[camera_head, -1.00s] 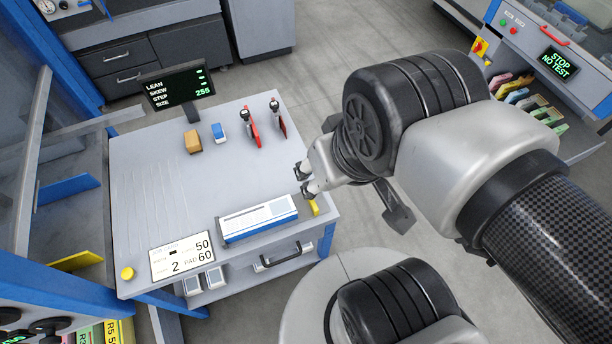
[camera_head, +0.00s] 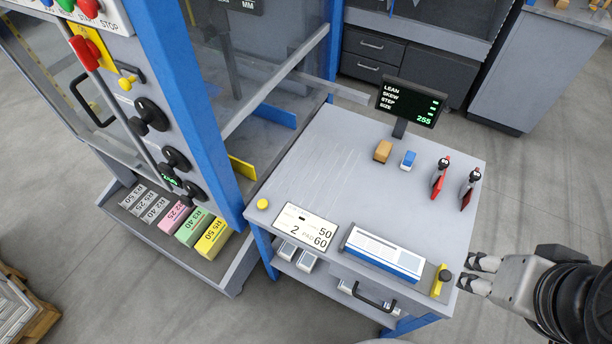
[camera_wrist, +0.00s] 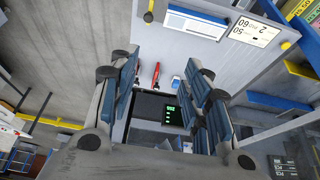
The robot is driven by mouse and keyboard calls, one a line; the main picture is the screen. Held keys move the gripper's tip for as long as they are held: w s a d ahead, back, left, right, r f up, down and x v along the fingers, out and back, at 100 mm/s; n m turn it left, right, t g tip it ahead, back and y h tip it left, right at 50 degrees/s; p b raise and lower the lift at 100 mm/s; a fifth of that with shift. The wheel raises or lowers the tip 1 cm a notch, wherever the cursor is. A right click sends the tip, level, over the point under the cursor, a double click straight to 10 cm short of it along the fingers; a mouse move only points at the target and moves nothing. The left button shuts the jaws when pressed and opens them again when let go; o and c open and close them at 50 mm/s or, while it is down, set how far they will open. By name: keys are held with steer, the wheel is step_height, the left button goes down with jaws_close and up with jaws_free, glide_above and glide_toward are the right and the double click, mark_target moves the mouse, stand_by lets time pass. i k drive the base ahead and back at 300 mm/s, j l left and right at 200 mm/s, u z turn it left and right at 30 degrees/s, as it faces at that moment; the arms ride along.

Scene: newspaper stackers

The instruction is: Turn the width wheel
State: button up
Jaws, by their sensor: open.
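Several black knobs and wheels sit on the machine's upright panel at the left of the head view: an upper one (camera_head: 150,115), a middle one (camera_head: 176,159) and a lower one (camera_head: 194,193). A small green display (camera_head: 168,179) is beside the lower two. Their labels are too small to read, so I cannot tell which is the width wheel. My gripper (camera_head: 474,274) is open and empty at the right, by the table's front right corner, far from the panel. In the wrist view my gripper's fingers (camera_wrist: 165,78) are spread apart, with the table between them.
The grey table (camera_head: 330,160) stands between panel and gripper, bearing a white-and-blue pack (camera_head: 384,250), a card (camera_head: 304,227), small blocks, red-handled tools and a screen (camera_head: 411,101). Coloured blocks (camera_head: 195,226) lie below the panel. Floor in front is clear.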

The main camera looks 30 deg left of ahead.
mark_target(194, 191)
steer(key=u, duration=2.3)
steer(key=i+j+z, duration=0.1)
steer(key=j+z, duration=0.3)
steer(key=j, duration=0.5)
steer(key=j+z, duration=0.4)
steer(key=j, duration=0.5)
steer(key=i+u, duration=0.6)
steer(key=u, duration=0.15)
